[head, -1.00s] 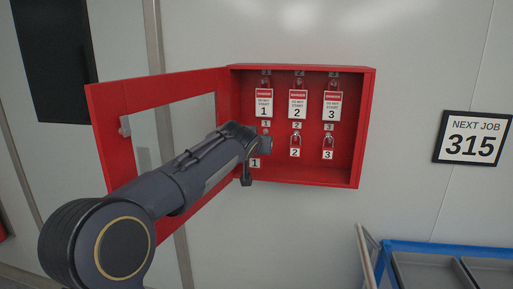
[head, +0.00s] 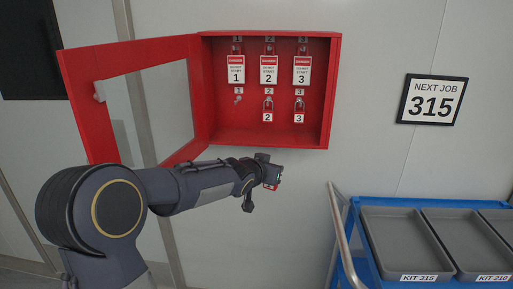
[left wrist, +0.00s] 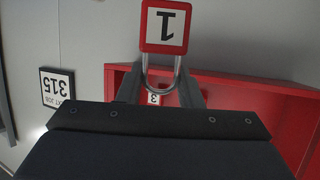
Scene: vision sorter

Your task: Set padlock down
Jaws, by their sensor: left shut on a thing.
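The red padlock (left wrist: 165,12) with a white label "1" is held by its shackle between the fingers of my left gripper (left wrist: 160,92). The wrist view shows it upside down. In the head view my left gripper (head: 272,170) is in front of the wall, just below the red cabinet (head: 335,95). Only a small red part of the padlock (head: 270,187) shows there, below the fingers. The right gripper is in no view.
The cabinet door (head: 85,105) stands open to the left. Padlocks 2 (head: 268,112) and 3 (head: 299,112) hang inside; hook 1 (head: 238,99) is empty. A blue cart (head: 352,222) at lower right carries empty grey trays, including KIT 315 (head: 405,240). A sign (head: 432,99) reads "NEXT JOB 315".

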